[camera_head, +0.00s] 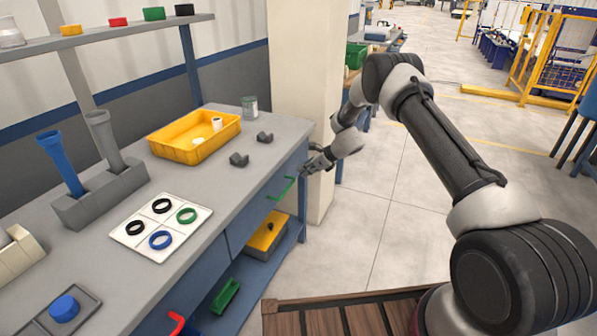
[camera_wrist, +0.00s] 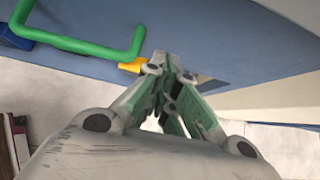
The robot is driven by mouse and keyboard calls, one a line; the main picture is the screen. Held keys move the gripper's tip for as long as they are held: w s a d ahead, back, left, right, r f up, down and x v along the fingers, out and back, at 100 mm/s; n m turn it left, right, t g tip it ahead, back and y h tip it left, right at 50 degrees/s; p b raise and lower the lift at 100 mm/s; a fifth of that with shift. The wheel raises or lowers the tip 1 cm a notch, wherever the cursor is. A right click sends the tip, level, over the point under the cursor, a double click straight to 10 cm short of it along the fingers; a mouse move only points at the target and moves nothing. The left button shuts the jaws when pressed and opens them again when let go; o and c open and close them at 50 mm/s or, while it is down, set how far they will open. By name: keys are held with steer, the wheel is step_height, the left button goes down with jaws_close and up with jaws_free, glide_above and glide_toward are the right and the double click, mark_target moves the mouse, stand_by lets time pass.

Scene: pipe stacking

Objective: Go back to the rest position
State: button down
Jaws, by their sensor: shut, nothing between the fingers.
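My gripper (camera_head: 314,163) hangs off the right end of the grey workbench, close to the green drawer handle (camera_head: 281,189). In the wrist view my gripper (camera_wrist: 172,62) is shut with nothing between its fingertips. The green handle (camera_wrist: 75,42) also shows there, just left of the fingertips and apart from them. A blue pipe (camera_head: 60,160) and a grey pipe (camera_head: 104,140) stand tilted in a grey holder (camera_head: 100,195) on the bench. A white board (camera_head: 161,225) with black, green and blue rings lies in front of them.
A yellow bin (camera_head: 195,140) with white parts stands on the bench (camera_head: 225,190), near two dark grey blocks and a grey-green can (camera_head: 249,106). A pale pillar (camera_head: 318,100) rises close behind my gripper. A yellow bin (camera_head: 267,235) sits on the lower shelf.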

steer(key=v, duration=0.9)
steer(key=s+d+r+n+g+h, duration=0.1)
steer(key=s+d+n+g, duration=0.3)
steer(key=s+n, duration=0.8)
steer(key=s+d+r+n+t+h, duration=0.1)
steer(key=s+d+r+n, duration=0.3)
steer(key=s+r, duration=0.7)
steer(key=s+d+r+n+t+h, duration=0.1)
steer(key=s+d+r+n+h, duration=0.2)
steer(key=s+d+r, duration=0.3)
steer(key=s+d+r+n+t+h, duration=0.1)
steer(key=s+d+r+n, duration=0.4)
steer(key=s+r, duration=1.2)
steer(key=s+h, duration=0.1)
steer(key=s, duration=0.3)
steer(key=shift+s+t+h, duration=0.2)
steer(key=shift+t+h, duration=0.2)
